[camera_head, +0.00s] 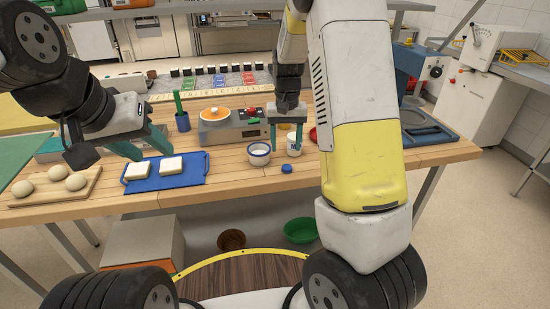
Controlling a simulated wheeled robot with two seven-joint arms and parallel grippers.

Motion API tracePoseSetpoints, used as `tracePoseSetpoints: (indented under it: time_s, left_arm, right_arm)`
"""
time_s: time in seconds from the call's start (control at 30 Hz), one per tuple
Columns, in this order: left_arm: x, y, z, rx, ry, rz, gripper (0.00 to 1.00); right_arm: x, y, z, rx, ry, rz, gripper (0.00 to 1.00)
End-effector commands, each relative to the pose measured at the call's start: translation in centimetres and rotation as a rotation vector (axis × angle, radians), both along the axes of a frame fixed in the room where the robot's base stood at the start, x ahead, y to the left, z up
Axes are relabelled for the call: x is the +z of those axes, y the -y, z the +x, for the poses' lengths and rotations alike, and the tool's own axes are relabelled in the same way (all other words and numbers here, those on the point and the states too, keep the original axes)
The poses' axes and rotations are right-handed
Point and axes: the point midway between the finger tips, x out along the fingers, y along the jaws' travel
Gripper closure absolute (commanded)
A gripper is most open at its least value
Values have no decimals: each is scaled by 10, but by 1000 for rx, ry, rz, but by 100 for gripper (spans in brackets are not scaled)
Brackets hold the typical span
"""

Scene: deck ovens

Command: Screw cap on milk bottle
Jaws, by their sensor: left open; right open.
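A small white container, apparently the milk bottle (292,150), stands on the wooden table, partly hidden behind my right gripper. A blue cap (287,168) lies on the table just in front of it, near the front edge. My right gripper (285,146) points down, open, with its teal fingers over or in front of the bottle; I cannot tell whether they touch it. My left gripper (145,153) is open and empty, above the left end of the blue board and well left of the bottle and cap.
A blue-rimmed mug (259,155) stands just left of the bottle. A blue board (192,178) holds two white bread slices. A wooden board (50,194) with dough balls lies at far left. A scale (232,128) stands behind. A blue tray (427,135) is at right.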

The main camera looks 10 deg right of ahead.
Motion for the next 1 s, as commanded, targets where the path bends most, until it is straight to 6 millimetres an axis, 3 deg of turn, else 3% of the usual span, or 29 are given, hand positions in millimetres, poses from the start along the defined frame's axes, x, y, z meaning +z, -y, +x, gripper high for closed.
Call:
tracePoseSetpoints:
  time_s: [0.27,0.53,0.8,1.0]
  left_arm:
    - [0,0,0,0,0,0,55]
    - [0,0,0,0,0,0,55]
    - [0,0,0,0,0,0,55]
    - [0,0,0,0,0,0,55]
  right_arm:
    - [-2,0,0,0,0,1,43]
    - [-26,1,-1,-1,-1,0,43]
    - [-27,1,-1,0,0,1,43]
    - [-54,5,-4,-2,-4,-1,43]
